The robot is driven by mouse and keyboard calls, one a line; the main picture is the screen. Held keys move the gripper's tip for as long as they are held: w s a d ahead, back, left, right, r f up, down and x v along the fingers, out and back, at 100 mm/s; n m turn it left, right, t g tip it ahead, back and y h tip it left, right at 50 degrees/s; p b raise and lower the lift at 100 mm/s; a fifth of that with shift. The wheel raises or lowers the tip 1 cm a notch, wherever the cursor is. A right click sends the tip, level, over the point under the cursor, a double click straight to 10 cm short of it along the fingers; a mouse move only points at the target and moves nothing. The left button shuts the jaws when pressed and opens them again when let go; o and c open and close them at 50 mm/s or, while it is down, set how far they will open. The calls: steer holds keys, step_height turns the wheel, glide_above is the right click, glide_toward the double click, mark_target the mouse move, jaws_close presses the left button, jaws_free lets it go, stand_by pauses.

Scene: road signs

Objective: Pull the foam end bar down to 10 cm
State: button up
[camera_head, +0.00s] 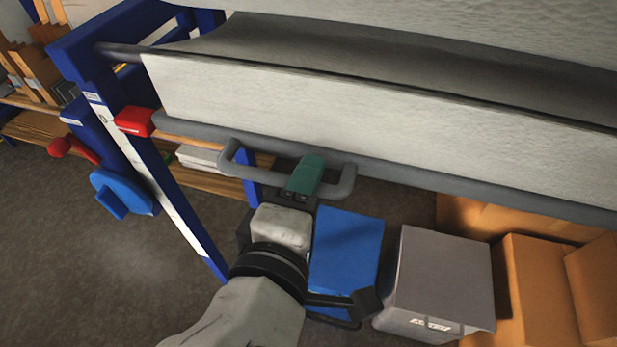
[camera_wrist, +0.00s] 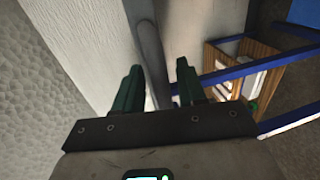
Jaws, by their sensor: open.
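The foam sheet (camera_head: 380,115) hangs as a broad pale panel from a dark roll. The grey end bar (camera_head: 480,192) runs along its lower edge, with a grey U-shaped handle (camera_head: 228,160) in front. A red pointer (camera_head: 135,121) sits at the bar's left end, beside a white scale strip (camera_head: 165,190) on a blue post. My gripper (camera_head: 312,160) is at the handle, its green fingers overlapping it. In the wrist view the fingers (camera_wrist: 159,68) are apart with a grey bar (camera_wrist: 150,50) showing between them. I cannot tell whether they touch it.
A blue box (camera_head: 346,250), a grey bin (camera_head: 445,280) and brown cartons (camera_head: 540,285) stand below, right of my gripper. Shelves stand behind. The floor at left is clear.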

steer(key=shift+w+d, duration=0.1)
steer(key=shift+w, duration=0.1)
jaws_close()
stand_by(0.3)
steer(key=shift+f, duration=0.1)
